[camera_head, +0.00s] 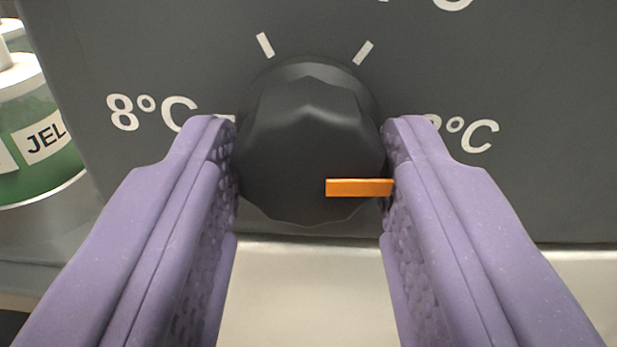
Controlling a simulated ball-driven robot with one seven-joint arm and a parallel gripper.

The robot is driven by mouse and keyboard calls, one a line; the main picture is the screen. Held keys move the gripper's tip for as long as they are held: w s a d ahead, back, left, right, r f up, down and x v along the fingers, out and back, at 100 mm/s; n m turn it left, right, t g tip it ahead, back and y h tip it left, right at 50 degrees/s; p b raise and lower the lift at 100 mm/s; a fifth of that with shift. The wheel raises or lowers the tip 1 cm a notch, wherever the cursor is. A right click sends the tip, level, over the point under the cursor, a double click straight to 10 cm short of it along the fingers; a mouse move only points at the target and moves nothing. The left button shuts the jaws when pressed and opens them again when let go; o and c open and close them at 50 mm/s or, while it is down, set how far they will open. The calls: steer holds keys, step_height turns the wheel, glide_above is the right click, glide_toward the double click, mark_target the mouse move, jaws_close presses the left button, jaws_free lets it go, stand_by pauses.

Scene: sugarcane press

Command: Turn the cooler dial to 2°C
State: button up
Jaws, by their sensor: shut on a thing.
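The black cooler dial (300,130) sits on a dark grey panel in the middle of the view. Its orange pointer (350,187) is level and points right, toward the label on the right (470,135). That label's first digit is partly hidden behind my right finger; only "°C" reads clearly. The label "8°C" (150,112) is on the left of the dial. My gripper (311,165) has purple fingers, one on each side of the dial, and is shut on it.
Two white tick marks (363,53) show above the dial, and part of another label is cut off at the top. A green and white container marked "JEL" (38,140) stands at the left. A pale surface (310,300) lies below the panel.

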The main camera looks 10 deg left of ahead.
steer(key=shift+s+f+m, duration=0.1)
steer(key=shift+f+m, duration=0.1)
steer(key=shift+m, duration=0.3)
steer(key=o, duration=1)
steer(key=shift+r, duration=0.1)
steer(key=shift+o, duration=0.2)
steer(key=p+v, duration=0.2)
steer(key=v, duration=0.5)
steer(key=shift+s, duration=0.3)
steer(key=shift+d, duration=0.1)
